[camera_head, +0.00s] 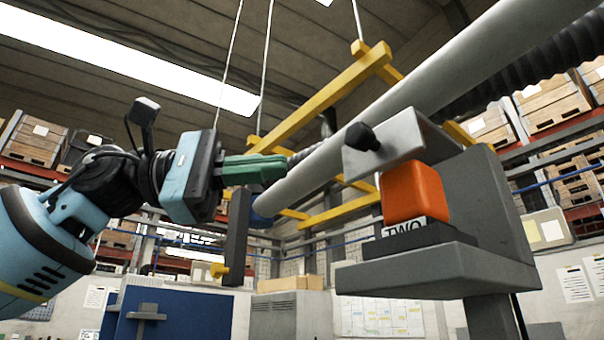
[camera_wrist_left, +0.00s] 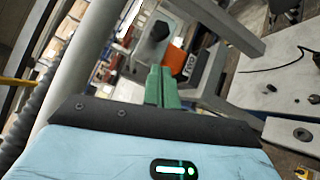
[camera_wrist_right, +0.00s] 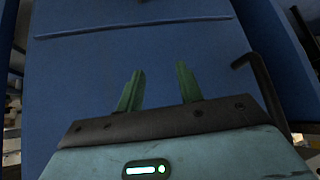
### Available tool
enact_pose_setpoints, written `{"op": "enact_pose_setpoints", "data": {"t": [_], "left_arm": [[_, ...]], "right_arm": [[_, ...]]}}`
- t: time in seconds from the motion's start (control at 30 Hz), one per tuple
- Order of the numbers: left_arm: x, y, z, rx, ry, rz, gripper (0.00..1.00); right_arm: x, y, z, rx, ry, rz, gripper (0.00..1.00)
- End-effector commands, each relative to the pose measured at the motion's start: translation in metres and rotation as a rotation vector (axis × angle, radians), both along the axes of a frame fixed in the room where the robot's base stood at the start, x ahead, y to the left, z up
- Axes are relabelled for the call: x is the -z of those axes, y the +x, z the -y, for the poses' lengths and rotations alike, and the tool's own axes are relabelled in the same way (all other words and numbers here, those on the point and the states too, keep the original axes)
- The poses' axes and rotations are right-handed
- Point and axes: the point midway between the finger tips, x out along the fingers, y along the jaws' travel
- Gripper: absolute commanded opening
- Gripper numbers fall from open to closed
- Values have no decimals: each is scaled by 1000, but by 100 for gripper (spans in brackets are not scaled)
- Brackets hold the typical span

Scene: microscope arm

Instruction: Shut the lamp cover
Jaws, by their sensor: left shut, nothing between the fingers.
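A grey flap with a black knob (camera_head: 363,137), which looks like the lamp cover (camera_head: 407,137), sits tilted above an orange block (camera_head: 412,190) on the grey stand. A label reading TWO is at the block's foot. My left gripper (camera_head: 283,167) is shut and empty, left of the knob and apart from it. In the left wrist view its green fingers (camera_wrist_left: 161,72) point toward the knob (camera_wrist_left: 160,29), with the orange block (camera_wrist_left: 174,60) to the right. My right gripper (camera_wrist_right: 160,78) is open and empty before a plain blue surface. It is not in the head view.
A thick grey tube (camera_head: 420,80) runs diagonally behind the cover and my left gripper. A yellow frame (camera_head: 325,95) hangs on cables behind it. A dark upright bar (camera_head: 237,235) is just below my left gripper. The grey stand (camera_head: 455,262) has a projecting shelf.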

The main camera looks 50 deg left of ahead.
Motion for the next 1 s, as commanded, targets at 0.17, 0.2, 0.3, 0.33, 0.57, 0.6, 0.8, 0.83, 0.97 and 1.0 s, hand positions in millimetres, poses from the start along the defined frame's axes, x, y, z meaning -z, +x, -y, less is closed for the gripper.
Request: {"op": "enact_pose_setpoints", "data": {"t": [0.17,0.2,0.3,0.33,0.57,0.6,0.8,0.83,0.97,1.0], "left_arm": [[3,-29,-10,-1,0,3,0],[3,-34,-12,-1,-1,2,0],[3,-44,-16,-2,-1,2,0],[3,-46,-17,-1,-1,0,0],[3,-53,-19,-2,0,0,0],[3,-52,-19,-2,0,0,0],[3,-52,-19,-2,0,0,0],[3,-52,-19,-2,0,0,0],[3,-52,-19,-2,0,0,0],[3,-52,-19,-2,0,0,0]], "right_arm": [[6,-4,1,1,-2,-13,36],[7,-5,1,1,-3,-14,36],[7,-5,1,1,-3,-15,36],[7,-5,1,1,-3,-15,36],[5,-2,0,5,2,-9,36],[5,-2,0,5,2,-9,36],[5,-2,-1,5,2,-8,36],[5,-2,-1,5,2,-8,36],[5,-1,-1,4,2,-8,36],[5,-1,-1,4,1,-7,36]]}}
